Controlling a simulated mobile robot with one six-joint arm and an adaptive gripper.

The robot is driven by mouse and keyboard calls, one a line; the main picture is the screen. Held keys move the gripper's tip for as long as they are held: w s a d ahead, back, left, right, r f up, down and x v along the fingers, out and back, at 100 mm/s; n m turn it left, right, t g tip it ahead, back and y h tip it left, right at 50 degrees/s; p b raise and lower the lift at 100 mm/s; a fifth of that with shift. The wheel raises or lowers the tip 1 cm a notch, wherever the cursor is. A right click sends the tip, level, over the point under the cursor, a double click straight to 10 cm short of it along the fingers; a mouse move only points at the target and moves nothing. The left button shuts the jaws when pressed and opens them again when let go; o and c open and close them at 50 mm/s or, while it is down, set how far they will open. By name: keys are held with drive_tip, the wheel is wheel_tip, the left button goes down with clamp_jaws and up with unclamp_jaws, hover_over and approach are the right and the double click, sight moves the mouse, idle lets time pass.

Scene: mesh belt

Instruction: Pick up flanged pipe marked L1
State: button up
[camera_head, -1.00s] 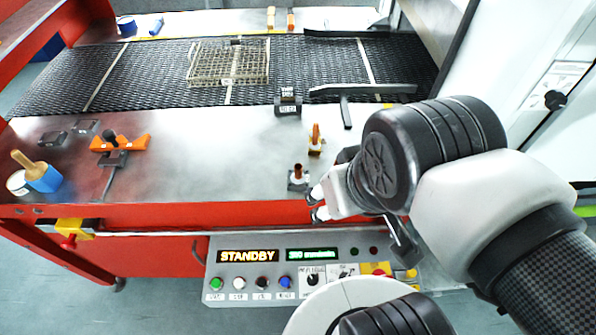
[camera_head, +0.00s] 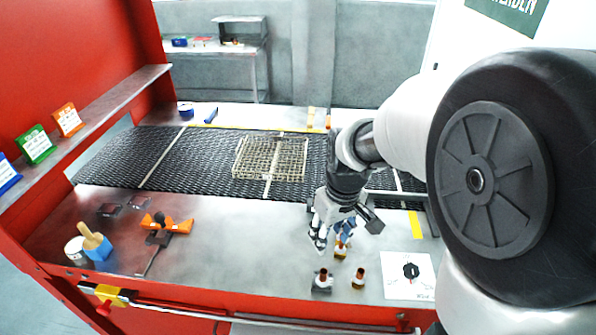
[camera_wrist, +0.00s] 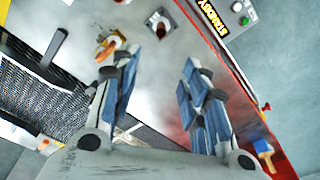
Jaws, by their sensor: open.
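No L1 mark is readable on any part. Several small copper-coloured upright parts stand near the front edge of the metal table. One has a dark square base (camera_head: 322,282), one beside it has a yellowish base (camera_head: 358,279), and another (camera_head: 340,250) stands just behind them, partly near my gripper. My gripper (camera_head: 318,238) is above the table behind these parts, open and empty. In the wrist view my gripper (camera_wrist: 160,70) has its fingers spread. A copper part on a yellow base (camera_wrist: 108,47) and one on a grey square base (camera_wrist: 158,25) show beyond the fingertips.
A wire basket (camera_head: 271,158) sits on the dark mesh belt (camera_head: 110,165). The table's middle left is clear.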

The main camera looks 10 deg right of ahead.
drive_tip(key=b, duration=0.3)
hover_over(324, 271)
wheel_tip(324, 271, down, 12)
drive_tip(key=shift+w+a+f, duration=0.1)
drive_tip(key=shift+a, duration=0.05)
drive_tip(key=f, duration=0.1)
drive_tip(key=f+b, duration=0.1)
drive_tip(key=f, duration=0.2)
drive_tip(key=shift+s+f+b, duration=0.1)
drive_tip(key=shift+s+b, duration=0.15)
drive_tip(key=shift+b, duration=0.15)
drive_tip(key=shift+w+f, duration=0.1)
drive_tip(key=shift+f, duration=0.5)
drive_tip(key=shift+r, duration=0.1)
drive_tip(key=shift+c, duration=0.2)
clamp_jaws()
